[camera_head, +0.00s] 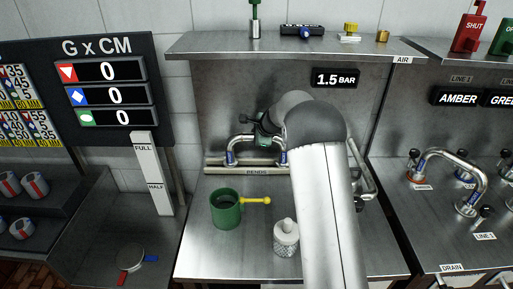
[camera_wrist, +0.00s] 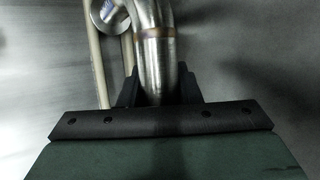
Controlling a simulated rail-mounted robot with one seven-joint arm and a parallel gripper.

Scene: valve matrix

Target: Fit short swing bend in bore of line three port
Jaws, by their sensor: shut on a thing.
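My gripper (camera_wrist: 158,90) is shut on a steel bend (camera_wrist: 155,45), a curved pipe with a brownish weld band, in the wrist view. In the head view my gripper (camera_head: 264,128) is at the back of the middle bench, partly hidden by my arm. A bend with blue bands (camera_head: 240,142) stands there at the rack labelled BENDS (camera_head: 230,170). Whether its feet still touch the rack is unclear. Another steel bend (camera_head: 364,180) shows right of my arm. I cannot make out a line three port.
A shelf (camera_head: 290,46) overhangs the back. On the right bench, a blue-banded bend (camera_head: 466,172) stands among black-knobbed fittings.

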